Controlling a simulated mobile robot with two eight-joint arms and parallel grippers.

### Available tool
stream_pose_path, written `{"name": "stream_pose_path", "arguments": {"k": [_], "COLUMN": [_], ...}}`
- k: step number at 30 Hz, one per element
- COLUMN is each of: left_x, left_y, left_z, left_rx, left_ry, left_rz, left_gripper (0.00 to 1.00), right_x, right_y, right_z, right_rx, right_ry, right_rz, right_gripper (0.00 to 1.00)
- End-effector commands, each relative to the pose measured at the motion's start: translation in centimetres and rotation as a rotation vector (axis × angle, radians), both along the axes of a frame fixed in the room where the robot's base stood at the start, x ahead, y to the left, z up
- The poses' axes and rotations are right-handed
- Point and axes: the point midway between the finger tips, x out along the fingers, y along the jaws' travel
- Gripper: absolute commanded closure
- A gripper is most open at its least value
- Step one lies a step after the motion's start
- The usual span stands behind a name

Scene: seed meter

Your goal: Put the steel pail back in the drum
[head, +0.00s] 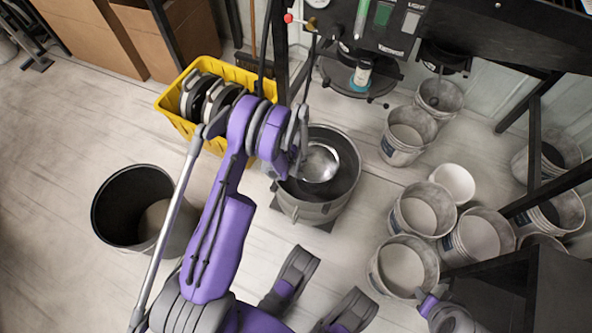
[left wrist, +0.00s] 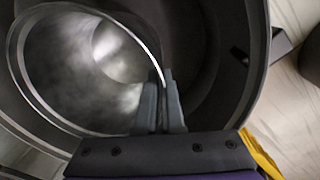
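The drum (head: 305,212) is a grey open-topped container on the floor at the centre of the head view. The shiny steel pail (head: 321,163) shows inside the drum's mouth. In the left wrist view the pail (left wrist: 85,75) fills the left side, with the drum's dark inner wall (left wrist: 235,60) around its right. My left gripper (left wrist: 162,85) has its fingers closed on the pail's thin bright rim. In the head view my left arm reaches over the drum and hides its left part. I cannot tell whether the pail rests on the drum's bottom. My right gripper does not clearly show.
A yellow crate (head: 172,108) with dark wheel-like parts stands behind left. A dark bin (head: 110,210) stands left. Several pale buckets (head: 399,268) crowd the right, by a black frame (head: 535,145). A dark machine (head: 480,28) overhangs the back. The floor at lower left is clear.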

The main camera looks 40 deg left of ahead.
Motion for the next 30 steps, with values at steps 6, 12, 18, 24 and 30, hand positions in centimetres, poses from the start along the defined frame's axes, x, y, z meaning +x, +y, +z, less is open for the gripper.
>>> {"name": "stream_pose_path", "arguments": {"k": [6, 12, 18, 24, 30], "left_x": [0.0, 0.0, 0.0, -0.1, -0.4], "left_y": [0.0, 0.0, 0.0, 0.0, 0.2], "left_z": [-0.3, -0.3, -0.2, 1.1, 5.3], "left_rx": [0.000, 0.000, 0.000, 0.000, 0.000], "left_ry": [0.000, 0.000, 0.000, 0.000, 0.000], "left_rz": [0.000, 0.000, 0.000, 0.000, 0.000], "left_gripper": [0.93, 0.65, 0.65, 0.65, 0.65], "right_x": [0.0, 0.0, 0.0, -0.1, -0.2], "right_y": [0.0, 0.0, 0.0, 0.0, 0.0], "right_z": [0.0, 0.0, 0.0, 0.2, 1.1], "right_rx": [0.000, 0.000, 0.000, 0.000, 0.000], "right_ry": [0.000, 0.000, 0.000, 0.001, 0.001], "right_rz": [0.000, 0.000, 0.000, 0.000, 0.000], "right_gripper": [0.55, 0.55, 0.55, 0.55, 0.55]}}
